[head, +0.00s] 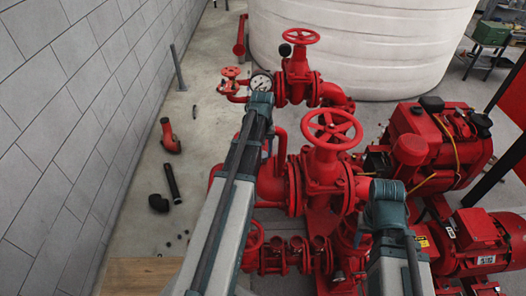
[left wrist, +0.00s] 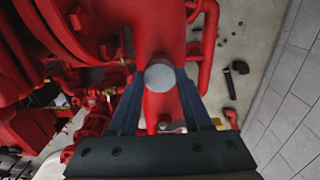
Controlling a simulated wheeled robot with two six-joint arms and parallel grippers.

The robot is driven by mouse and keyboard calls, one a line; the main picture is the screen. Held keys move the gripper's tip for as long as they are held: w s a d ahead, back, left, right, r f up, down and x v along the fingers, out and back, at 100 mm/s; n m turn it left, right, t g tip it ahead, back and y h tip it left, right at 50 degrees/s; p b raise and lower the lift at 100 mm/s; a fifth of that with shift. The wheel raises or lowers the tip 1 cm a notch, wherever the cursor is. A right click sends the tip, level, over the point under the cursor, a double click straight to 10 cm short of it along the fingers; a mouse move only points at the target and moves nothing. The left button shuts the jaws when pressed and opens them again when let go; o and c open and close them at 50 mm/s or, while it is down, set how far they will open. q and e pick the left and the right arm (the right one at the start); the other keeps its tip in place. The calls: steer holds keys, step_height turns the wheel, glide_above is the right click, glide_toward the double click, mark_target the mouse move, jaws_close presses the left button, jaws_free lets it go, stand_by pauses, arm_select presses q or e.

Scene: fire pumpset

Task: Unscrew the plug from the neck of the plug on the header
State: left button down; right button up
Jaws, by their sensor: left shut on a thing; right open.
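In the left wrist view the plug (left wrist: 160,76) is a round, pale grey cap on the red pipe of the header (left wrist: 158,30). My left gripper (left wrist: 159,80) is shut on the plug, one dark blue finger on each side of it. The plug's neck is hidden below the plug, so I cannot tell how far the thread is engaged. In the head view my left arm reaches over the red pipework, hiding the plug and the left fingertips. My right gripper (head: 366,238) is low beside the red pump pipes, mostly hidden by its own wrist; it is open.
Red valves with handwheels (head: 333,129) and a pressure gauge (head: 262,82) stand close around my left arm. A red engine (head: 430,145) is at the right, a white tank (head: 380,45) behind. Loose black fittings (head: 172,183) lie on the floor by the grey wall.

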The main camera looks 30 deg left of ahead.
arm_select(q)
steer(key=n, duration=0.4)
steer(key=shift+n, duration=0.3)
steer(key=shift+c, duration=2.4)
jaws_free()
